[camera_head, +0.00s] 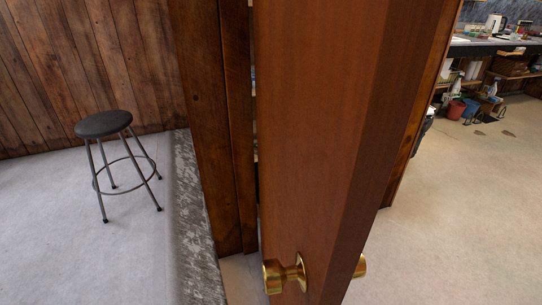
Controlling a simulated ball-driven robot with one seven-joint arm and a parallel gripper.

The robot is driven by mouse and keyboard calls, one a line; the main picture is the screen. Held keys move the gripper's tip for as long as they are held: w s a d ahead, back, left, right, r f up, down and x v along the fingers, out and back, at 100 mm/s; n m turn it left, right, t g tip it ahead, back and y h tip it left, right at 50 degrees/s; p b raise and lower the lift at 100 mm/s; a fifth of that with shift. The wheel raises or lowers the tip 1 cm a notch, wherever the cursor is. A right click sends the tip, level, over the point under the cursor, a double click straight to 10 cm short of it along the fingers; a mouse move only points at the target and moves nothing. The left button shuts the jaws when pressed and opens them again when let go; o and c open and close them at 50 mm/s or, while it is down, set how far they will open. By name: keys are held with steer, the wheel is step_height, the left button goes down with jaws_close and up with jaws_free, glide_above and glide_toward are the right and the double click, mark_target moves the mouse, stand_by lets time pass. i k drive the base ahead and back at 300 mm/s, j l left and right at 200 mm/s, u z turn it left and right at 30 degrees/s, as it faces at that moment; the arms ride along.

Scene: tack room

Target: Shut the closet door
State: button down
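The closet door (320,120) is a reddish-brown wooden door standing open close in front of me, seen nearly along its edge. A brass knob (283,273) sits low on its left face, and part of another brass knob (360,266) shows past its right edge. A dark wooden frame or wall end (217,120) stands just left of the door, with a narrow gap between them. My gripper is not in view.
A stool (105,124) with a dark round seat stands at left on grey floor. A grey speckled strip (192,220) runs along the floor beside the frame. At right, the pale floor (465,215) is open, with a cluttered workbench (490,46) and buckets (457,109) behind.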

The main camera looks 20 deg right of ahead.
mark_target(338, 82)
steer(key=j+u, duration=0.1)
steer(key=j, duration=0.25)
steer(key=i+j+u, duration=0.1)
steer(key=j, duration=0.25)
steer(key=i+j+u, duration=0.15)
steer(key=j, duration=0.2)
steer(key=i+j+u, duration=0.1)
steer(key=j, duration=0.25)
